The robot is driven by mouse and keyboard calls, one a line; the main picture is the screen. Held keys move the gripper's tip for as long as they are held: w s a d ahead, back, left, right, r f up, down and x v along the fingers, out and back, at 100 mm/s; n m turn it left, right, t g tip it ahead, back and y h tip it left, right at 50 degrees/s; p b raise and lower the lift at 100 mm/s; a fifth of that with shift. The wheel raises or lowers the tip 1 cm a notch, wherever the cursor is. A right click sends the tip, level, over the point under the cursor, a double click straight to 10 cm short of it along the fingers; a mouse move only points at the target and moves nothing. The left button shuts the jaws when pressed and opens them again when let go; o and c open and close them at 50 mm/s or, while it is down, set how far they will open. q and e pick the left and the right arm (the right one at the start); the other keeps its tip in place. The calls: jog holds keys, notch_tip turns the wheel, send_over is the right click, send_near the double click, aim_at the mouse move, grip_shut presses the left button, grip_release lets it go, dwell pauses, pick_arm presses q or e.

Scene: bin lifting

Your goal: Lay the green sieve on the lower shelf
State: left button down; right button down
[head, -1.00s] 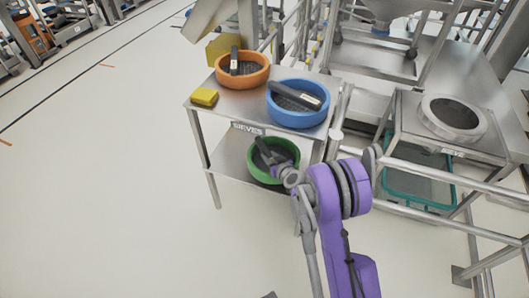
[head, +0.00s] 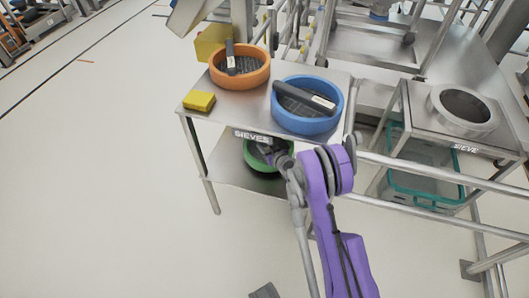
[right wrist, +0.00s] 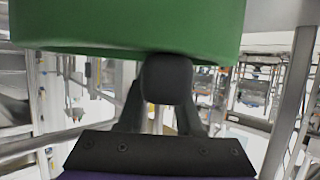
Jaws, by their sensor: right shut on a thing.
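The green sieve (head: 262,171) is at the lower shelf (head: 228,172) of the steel stand, partly hidden by the top shelf and my right arm. My right gripper (head: 279,158) is shut on the sieve's dark handle, on its near right side. I cannot tell whether the sieve touches the shelf.
The top shelf holds an orange sieve (head: 240,75), a blue sieve (head: 306,122) and a yellow block (head: 198,101). Steel rails (head: 440,171) and a teal crate (head: 425,188) stand to the right. The floor at left is clear.

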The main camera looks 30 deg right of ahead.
jog(key=shift+f+b, duration=0.4)
jog(key=shift+f, duration=1.2)
jog(key=shift+f, duration=0.15)
jog(key=c, duration=0.6)
grip_release()
jog(key=shift+o, duration=0.2)
